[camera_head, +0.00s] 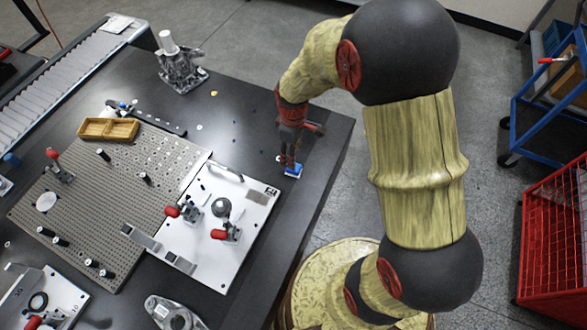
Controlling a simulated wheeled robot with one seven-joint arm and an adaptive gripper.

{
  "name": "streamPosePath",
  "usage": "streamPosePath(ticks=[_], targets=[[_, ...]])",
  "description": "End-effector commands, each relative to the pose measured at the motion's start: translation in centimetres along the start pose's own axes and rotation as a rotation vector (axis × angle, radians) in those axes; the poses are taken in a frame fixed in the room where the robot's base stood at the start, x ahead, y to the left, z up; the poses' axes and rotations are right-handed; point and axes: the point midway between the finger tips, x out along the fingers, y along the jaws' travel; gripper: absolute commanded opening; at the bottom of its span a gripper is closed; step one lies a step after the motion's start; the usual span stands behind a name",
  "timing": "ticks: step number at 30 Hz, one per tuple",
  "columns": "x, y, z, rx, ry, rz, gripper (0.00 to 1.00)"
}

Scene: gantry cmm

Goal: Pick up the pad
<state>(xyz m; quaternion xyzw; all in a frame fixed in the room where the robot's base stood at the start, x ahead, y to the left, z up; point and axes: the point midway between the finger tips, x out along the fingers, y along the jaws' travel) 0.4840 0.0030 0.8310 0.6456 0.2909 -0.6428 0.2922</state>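A small blue and white block (293,171), which looks like the pad, is near the right edge of the dark table, just beyond a white fixture plate. My gripper (291,160) points down right at it, with the fingertips at or just above its top. The fingers are small and partly merge with the block, so I cannot tell whether they are open, shut or touching it. The block's far side is hidden by the gripper.
The white plate (249,236) with red-tipped clamps lies close to the left of the gripper. A perforated plate (100,185) carries a yellow tray (108,130). A grey metal casting (181,73) stands at the back. Dark table surface (235,115) is mostly clear behind the gripper.

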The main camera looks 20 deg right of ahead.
Motion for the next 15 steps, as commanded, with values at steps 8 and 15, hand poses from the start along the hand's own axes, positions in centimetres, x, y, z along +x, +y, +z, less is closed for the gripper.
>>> streamPosePath(ticks=[8, 15], targets=[[3.1, 0.0, 0.0, -0.013, -0.005, -0.005, 0.52], [5.2, -0.1, 0.2, -0.011, -0.005, -0.005, 0.52]])
